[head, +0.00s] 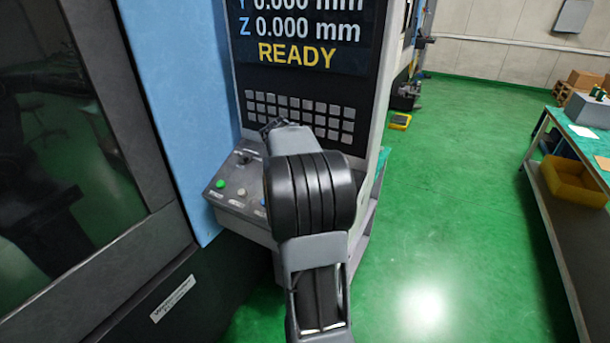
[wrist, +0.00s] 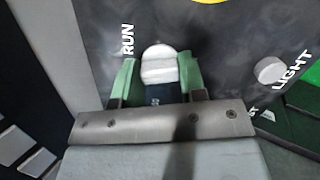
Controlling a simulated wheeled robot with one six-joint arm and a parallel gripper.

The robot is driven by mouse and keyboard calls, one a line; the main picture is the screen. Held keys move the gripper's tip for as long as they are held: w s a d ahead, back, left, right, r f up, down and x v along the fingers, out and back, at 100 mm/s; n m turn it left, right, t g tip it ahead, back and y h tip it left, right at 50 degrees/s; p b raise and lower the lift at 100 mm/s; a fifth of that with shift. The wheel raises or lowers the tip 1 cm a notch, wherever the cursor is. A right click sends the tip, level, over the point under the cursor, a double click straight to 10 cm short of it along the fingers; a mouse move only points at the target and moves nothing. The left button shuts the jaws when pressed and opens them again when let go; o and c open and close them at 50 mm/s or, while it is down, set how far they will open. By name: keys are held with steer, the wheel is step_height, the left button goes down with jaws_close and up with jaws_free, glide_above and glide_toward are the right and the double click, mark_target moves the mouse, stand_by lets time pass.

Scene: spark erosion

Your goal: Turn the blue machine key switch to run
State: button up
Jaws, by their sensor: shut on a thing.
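The key switch (wrist: 159,66) shows in the wrist view as a pale silver knob on the dark panel, with the white word RUN (wrist: 127,40) just to its left. My gripper (wrist: 157,74) has its two green fingertips on either side of the knob and is shut on it. I cannot tell for certain which mark the switch points to. In the head view my arm reaches to the sloped control panel (head: 231,201) of the blue machine (head: 190,75). My arm hides the gripper's fingertips there, and I cannot make out the key switch.
The panel carries a green button (head: 220,184) and a white button (head: 242,192). A grey knob (wrist: 270,70) beside the word LIGHT is right of the gripper. The screen (head: 300,35) reads READY. A workbench (head: 570,215) with a yellow bin (head: 573,182) stands right; green floor between is clear.

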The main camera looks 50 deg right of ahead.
steer(key=m, duration=0.4)
steer(key=shift+m+y+b, duration=0.3)
steer(key=shift+b, duration=0.1)
steer(key=shift+m+y+b, duration=0.35)
steer(key=shift+m+y, duration=0.05)
steer(key=shift+m, duration=1.9)
steer(key=o, duration=0.9)
steer(key=shift+r, duration=0.1)
steer(key=v, duration=1.3)
steer(key=shift+r, duration=0.35)
